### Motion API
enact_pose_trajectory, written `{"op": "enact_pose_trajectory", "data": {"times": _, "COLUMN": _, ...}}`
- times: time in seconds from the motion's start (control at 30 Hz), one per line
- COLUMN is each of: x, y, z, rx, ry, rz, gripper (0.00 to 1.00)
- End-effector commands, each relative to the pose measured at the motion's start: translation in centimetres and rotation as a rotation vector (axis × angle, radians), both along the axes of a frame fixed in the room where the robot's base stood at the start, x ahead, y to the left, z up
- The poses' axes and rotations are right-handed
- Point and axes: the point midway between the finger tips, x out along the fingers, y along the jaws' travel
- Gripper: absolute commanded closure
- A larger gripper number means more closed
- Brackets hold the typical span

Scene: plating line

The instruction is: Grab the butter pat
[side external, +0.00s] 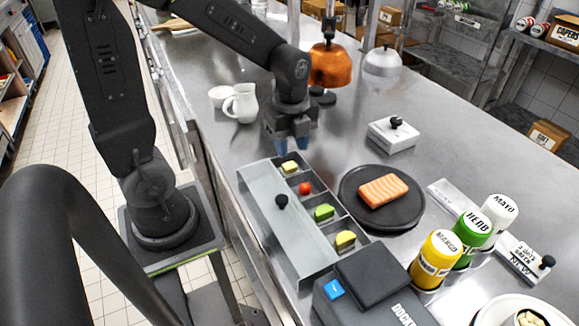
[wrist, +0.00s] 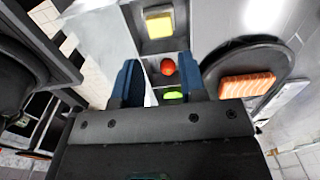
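The butter pat (side external: 289,167) is a small pale yellow block in the end compartment of the grey tray (side external: 303,278), at the tray's far end in the side view. In the wrist view the butter pat (wrist: 159,23) lies at the top centre, beyond the fingertips. My gripper (side external: 291,146) points down above that end of the tray, apart from the butter. In the wrist view my gripper (wrist: 159,72) shows two blue fingers spread wide with nothing held between them.
A red tomato (side external: 305,188), a green piece (side external: 324,212) and a yellow wedge (side external: 345,239) fill neighbouring compartments. A black-knobbed lid covers the tray's long side. A salmon fillet (side external: 383,190) on a dark plate lies right. A white pitcher (side external: 241,103) stands behind, left of my gripper.

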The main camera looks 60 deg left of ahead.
Motion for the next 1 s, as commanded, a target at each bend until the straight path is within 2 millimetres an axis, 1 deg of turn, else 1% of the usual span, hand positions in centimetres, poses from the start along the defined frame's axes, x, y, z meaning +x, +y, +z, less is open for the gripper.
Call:
{"op": "enact_pose_trajectory", "data": {"times": 0.03, "x": -0.1, "y": 0.0, "z": -0.5, "rx": 0.0, "ry": 0.002, "rz": 0.0, "gripper": 0.62}}
{"op": "enact_pose_trajectory", "data": {"times": 0.17, "x": 0.0, "y": 0.0, "z": -1.2, "rx": 0.0, "ry": 0.0, "rz": 0.0, "gripper": 0.62}}
{"op": "enact_pose_trajectory", "data": {"times": 0.23, "x": 0.0, "y": 0.0, "z": -1.8, "rx": 0.0, "ry": 0.003, "rz": 0.001, "gripper": 0.62}}
{"op": "enact_pose_trajectory", "data": {"times": 0.4, "x": 0.0, "y": -0.1, "z": -4.5, "rx": -0.001, "ry": 0.005, "rz": 0.001, "gripper": 0.62}}
{"op": "enact_pose_trajectory", "data": {"times": 0.5, "x": 0.1, "y": 0.0, "z": -5.6, "rx": 0.001, "ry": 0.002, "rz": 0.001, "gripper": 0.62}}
{"op": "enact_pose_trajectory", "data": {"times": 0.6, "x": 0.1, "y": 0.0, "z": -6.1, "rx": 0.001, "ry": 0.0, "rz": 0.001, "gripper": 0.62}}
{"op": "enact_pose_trajectory", "data": {"times": 0.8, "x": 0.1, "y": 0.0, "z": -6.2, "rx": 0.002, "ry": -0.002, "rz": 0.001, "gripper": 0.62}}
{"op": "enact_pose_trajectory", "data": {"times": 0.83, "x": 0.1, "y": 0.0, "z": -6.2, "rx": 0.002, "ry": -0.002, "rz": 0.001, "gripper": 0.63}}
{"op": "enact_pose_trajectory", "data": {"times": 1.0, "x": 0.1, "y": 0.0, "z": -6.1, "rx": 0.002, "ry": -0.002, "rz": 0.001, "gripper": 0.79}}
